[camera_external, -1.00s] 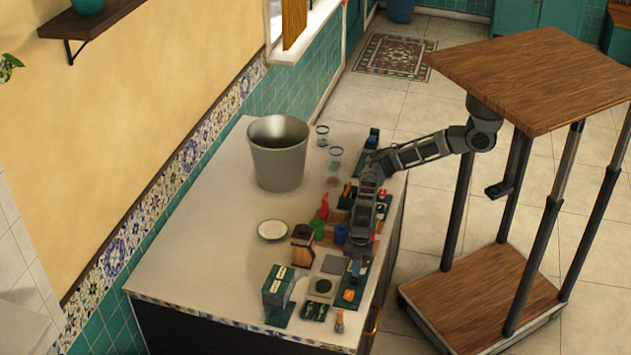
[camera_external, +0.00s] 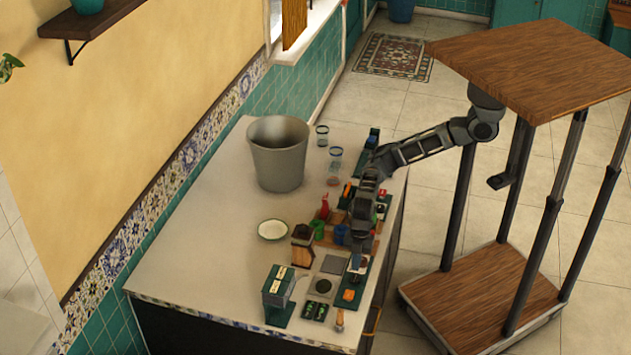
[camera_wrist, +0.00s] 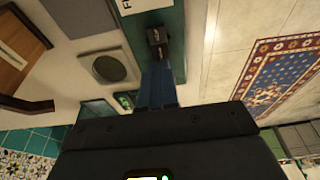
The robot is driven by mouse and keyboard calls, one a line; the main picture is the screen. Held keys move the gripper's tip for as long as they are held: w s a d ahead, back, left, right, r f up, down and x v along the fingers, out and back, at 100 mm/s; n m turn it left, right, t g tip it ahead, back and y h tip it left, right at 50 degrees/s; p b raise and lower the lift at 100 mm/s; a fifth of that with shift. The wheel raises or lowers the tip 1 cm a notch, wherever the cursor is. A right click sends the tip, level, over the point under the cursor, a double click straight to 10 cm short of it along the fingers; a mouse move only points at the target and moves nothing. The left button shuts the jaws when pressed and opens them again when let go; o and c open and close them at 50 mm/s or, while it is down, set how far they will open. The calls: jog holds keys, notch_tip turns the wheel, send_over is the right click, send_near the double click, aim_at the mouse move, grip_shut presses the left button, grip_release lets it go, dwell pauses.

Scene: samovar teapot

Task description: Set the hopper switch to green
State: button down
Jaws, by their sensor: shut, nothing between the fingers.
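My gripper (camera_wrist: 158,78) is shut and empty, its blue fingers together over a teal board (camera_wrist: 172,14). A small black block (camera_wrist: 158,40), possibly the hopper switch, sits on this board just beyond the fingertips; I cannot tell whether they touch or which setting it shows. In the external view, my gripper (camera_external: 357,258) is low over the right edge of the counter, beside the teal board with an orange part (camera_external: 348,295). A dark green box-shaped device (camera_external: 279,290) stands at the counter's near end. My wrist hides part of the board.
A grey plate with a dark disc (camera_wrist: 109,68) lies left of the board. A brown wooden box (camera_external: 302,244), a white dish (camera_external: 272,230) and a large grey bucket (camera_external: 277,160) stand on the counter (camera_external: 200,255). The left of the counter is clear.

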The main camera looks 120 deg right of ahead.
jog(key=s+d+r+b, duration=0.1)
jog(key=s+d+r, duration=0.2)
jog(key=r, duration=0.6)
jog(key=shift+s+d, duration=0.3)
jog(key=shift+f, duration=0.1)
